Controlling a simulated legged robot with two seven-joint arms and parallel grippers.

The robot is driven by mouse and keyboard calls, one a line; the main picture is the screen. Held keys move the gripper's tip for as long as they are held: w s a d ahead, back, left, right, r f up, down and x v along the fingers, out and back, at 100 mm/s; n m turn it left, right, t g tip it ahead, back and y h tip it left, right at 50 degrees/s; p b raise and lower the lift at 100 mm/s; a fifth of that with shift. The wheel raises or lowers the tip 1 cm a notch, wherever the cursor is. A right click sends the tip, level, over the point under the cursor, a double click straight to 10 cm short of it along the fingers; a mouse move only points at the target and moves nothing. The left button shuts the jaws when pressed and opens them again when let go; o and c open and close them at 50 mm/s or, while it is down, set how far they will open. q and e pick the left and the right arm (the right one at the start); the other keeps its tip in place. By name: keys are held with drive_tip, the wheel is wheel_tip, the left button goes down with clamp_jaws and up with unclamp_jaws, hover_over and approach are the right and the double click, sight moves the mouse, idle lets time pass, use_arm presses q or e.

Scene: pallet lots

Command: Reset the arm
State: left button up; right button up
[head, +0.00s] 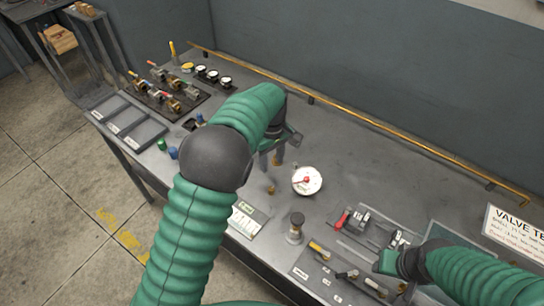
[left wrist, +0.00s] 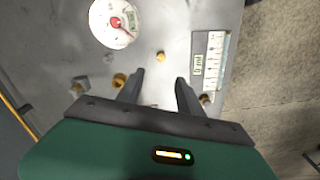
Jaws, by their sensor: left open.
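My left arm reaches over the grey workbench (head: 360,165), and its gripper (head: 271,160) hangs above the middle of the bench, partly hidden by the arm. In the left wrist view, the two dark fingers of the left gripper (left wrist: 158,84) stand apart with nothing held between them. A small brass fitting (left wrist: 160,57) lies on the bench beyond the fingertips. A white round gauge with a red needle (head: 307,180) lies right of the left gripper; it also shows in the left wrist view (left wrist: 113,24). My right gripper (head: 386,263) is low at the right, and its fingers are not clear.
Valves on a dark board (head: 168,92), small gauges (head: 213,75) and grey trays (head: 128,120) fill the left end. A brass pipe (head: 370,123) runs along the back. A valve test sign (head: 515,232) stands at the right. The back middle of the bench is clear.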

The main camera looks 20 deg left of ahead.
use_arm(q)
wheel_tip(320, 180, up, 2)
drive_tip(key=shift+r, duration=0.2)
idle(0.3)
drive_tip(key=s+a+f+m+t, duration=0.1)
drive_tip(key=s+m, duration=0.4)
drive_tip(key=s, duration=0.6)
drive_tip(key=s+a+f+m+t, duration=0.1)
drive_tip(key=s+m, duration=0.4)
drive_tip(key=s, duration=0.6)
wheel_tip(320, 180, down, 2)
drive_tip(key=shift+s+a+f+m+t, duration=0.2)
drive_tip(key=shift+a+m+t, duration=0.1)
drive_tip(key=shift+a, duration=0.25)
drive_tip(key=shift+s+a+r, duration=0.1)
drive_tip(key=shift+s, duration=0.05)
